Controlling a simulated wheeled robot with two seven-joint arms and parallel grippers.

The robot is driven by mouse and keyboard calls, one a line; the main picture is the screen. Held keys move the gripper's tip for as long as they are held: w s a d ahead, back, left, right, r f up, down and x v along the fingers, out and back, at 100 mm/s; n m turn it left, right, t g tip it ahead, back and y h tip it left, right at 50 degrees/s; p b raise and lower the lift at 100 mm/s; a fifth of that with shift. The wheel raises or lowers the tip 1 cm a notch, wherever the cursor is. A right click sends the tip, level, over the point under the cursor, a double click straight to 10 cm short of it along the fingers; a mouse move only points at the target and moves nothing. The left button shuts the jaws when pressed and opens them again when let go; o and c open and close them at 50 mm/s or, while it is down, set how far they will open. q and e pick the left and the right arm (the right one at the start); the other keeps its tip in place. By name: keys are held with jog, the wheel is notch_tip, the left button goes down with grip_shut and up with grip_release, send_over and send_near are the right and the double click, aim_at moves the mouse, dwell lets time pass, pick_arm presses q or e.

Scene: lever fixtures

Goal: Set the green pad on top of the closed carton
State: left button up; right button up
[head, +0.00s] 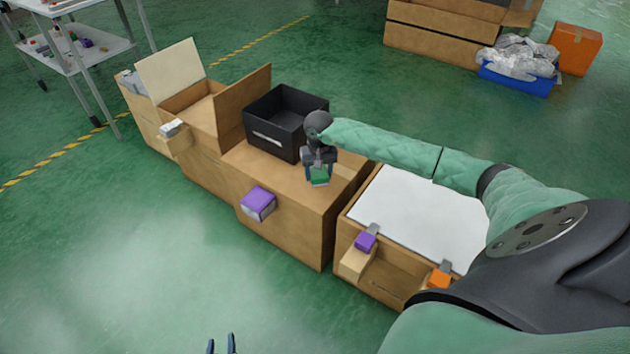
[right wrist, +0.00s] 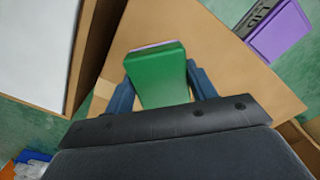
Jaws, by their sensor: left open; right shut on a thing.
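The green pad (head: 319,174) is between the fingers of my right gripper (head: 319,165), which is shut on it. In the right wrist view the pad (right wrist: 160,80) is a green block with a pale purple far edge, between the two fingers of the right gripper (right wrist: 160,88). It is over the brown top of the middle box (head: 290,215); I cannot tell whether it touches. The right-hand carton (head: 415,210) has a flat white top. The left carton (head: 190,103) stands open, flaps raised. My left gripper (head: 222,345) is open and empty at the bottom edge.
A black open bin (head: 285,118) stands on the middle box, behind the right gripper. A purple block (head: 258,203) sticks out from that box's front. Purple (head: 365,242) and orange (head: 439,277) blocks sit at the right carton's front edge. The floor at lower left is clear.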

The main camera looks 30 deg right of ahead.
jog(key=shift+w+a+f, duration=0.25)
jog(key=shift+w+f, duration=0.2)
jog(key=shift+w, duration=0.25)
notch_tip(320, 180, down, 4)
jog(key=shift+r, duration=0.15)
pick_arm(q)
jog(key=r, duration=0.1)
jog(key=w+r, duration=0.1)
jog(key=shift+w+d+r+t, duration=0.15)
jog(key=shift+r+t, duration=0.2)
jog(key=shift+t, duration=0.05)
jog(key=shift+w+r, duration=0.15)
jog(key=shift+r, duration=0.2)
pick_arm(e)
jog(key=shift+f, duration=0.2)
jog(key=o, duration=1)
jog(key=shift+c, duration=0.2)
pick_arm(q)
jog(key=shift+w+r+t, duration=0.35)
jog(key=shift+r+t, duration=0.05)
jog(key=shift+r, duration=0.4)
jog(key=shift+f, duration=0.1)
